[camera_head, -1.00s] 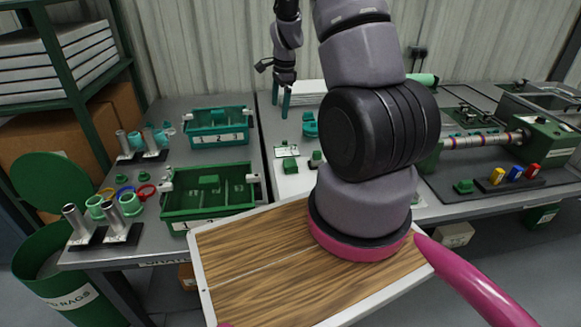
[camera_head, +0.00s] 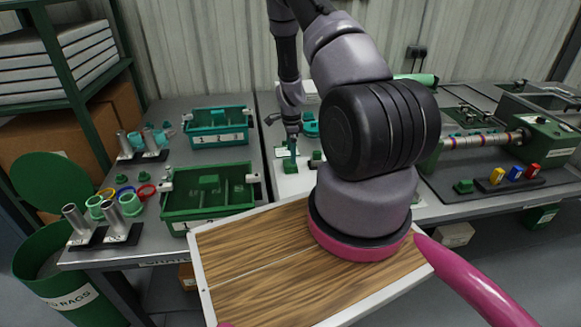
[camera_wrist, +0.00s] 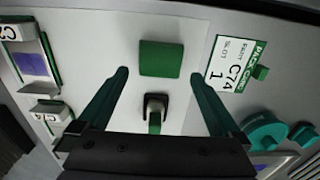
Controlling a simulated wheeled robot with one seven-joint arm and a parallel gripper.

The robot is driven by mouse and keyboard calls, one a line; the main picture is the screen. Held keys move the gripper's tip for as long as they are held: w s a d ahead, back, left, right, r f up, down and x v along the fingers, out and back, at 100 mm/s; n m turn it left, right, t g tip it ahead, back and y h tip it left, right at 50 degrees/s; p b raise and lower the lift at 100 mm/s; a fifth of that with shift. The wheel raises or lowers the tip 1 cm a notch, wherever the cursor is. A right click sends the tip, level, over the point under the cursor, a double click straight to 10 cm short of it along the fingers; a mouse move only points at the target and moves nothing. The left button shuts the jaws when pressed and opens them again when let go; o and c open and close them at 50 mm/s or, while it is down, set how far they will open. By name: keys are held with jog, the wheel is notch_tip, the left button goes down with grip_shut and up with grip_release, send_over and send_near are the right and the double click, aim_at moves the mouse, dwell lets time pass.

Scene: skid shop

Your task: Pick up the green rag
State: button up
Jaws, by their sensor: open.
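A small green square piece (camera_wrist: 161,58), which looks like the green rag, lies on the pale bench top in the wrist view. My gripper (camera_wrist: 160,77) is open, with its two green fingers on either side of the space just below this piece. Nothing is between the fingers as a hold. A black-based thing with a green stem (camera_wrist: 155,108) stands nearer the palm, between the fingers in the picture. In the head view my gripper (camera_head: 291,160) is low over the white part of the bench, where green pieces and fingers overlap and are hard to separate.
A printed pack card (camera_wrist: 228,70) with a green clip lies to the right in the wrist view, near a teal round part (camera_wrist: 267,133). In the head view a green bin (camera_head: 207,211) stands left of my gripper, and a teal bin (camera_head: 219,139) behind it.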

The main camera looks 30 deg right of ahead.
notch_tip(320, 180, down, 5)
jog(key=shift+a+r, duration=0.15)
jog(key=shift+r, duration=0.05)
jog(key=c, duration=1.2)
notch_tip(320, 180, up, 10)
jog(key=shift+r, duration=0.1)
